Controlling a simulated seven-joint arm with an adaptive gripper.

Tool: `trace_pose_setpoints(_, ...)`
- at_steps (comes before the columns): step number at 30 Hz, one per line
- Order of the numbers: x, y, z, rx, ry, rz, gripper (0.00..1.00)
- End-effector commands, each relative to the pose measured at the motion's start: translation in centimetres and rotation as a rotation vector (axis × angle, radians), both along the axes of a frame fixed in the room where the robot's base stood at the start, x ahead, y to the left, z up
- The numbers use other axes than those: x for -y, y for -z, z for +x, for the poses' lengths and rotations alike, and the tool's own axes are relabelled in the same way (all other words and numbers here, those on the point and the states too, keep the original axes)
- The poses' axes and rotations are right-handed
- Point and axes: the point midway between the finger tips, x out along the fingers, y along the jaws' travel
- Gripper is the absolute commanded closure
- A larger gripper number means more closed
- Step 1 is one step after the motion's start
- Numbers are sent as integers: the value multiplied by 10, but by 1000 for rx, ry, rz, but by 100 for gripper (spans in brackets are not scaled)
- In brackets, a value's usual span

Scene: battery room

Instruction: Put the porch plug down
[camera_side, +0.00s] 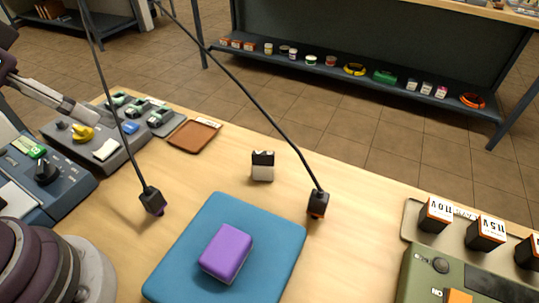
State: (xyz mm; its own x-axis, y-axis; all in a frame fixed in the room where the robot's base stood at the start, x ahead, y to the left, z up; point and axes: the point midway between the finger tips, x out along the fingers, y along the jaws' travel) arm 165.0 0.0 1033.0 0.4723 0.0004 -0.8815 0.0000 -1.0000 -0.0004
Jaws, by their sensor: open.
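Two black plugs hang on dark cables that come in from the top of the view. The left plug (152,200) has a purplish underside and is over bare wood left of the blue mat. The right plug (317,203) has a red-orange underside and is just right of the mat's far corner. I cannot tell which is the porch plug, nor whether either touches the table. My gripper (84,116) is at the upper left, partly out of view, well apart from both plugs. It is open, and nothing shows in it.
A purple block (228,252) lies on the blue mat (275,221). A small black-and-white block (263,167) and a brown tray (191,136) are behind. Devices crowd the left; a green unit (418,270) and black-and-orange blocks (487,235) are right. Bare wood lies around the mat.

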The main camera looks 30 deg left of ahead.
Motion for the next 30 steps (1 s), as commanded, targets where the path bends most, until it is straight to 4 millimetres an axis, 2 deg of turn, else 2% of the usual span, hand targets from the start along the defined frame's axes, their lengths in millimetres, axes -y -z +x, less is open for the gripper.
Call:
trace_pose_setpoints(5,0,0,1,-11,-11,-6,37)
trace_pose_setpoints(10,1,14,15,-212,-187,-118,37)
trace_pose_setpoints(15,-4,46,35,-526,-476,-347,37)
trace_pose_setpoints(20,-17,81,44,-808,-733,-606,37)
trace_pose_setpoints(24,-32,110,42,-1029,-931,-864,37)
trace_pose_setpoints(30,-47,142,32,-1227,-1109,-1179,37)
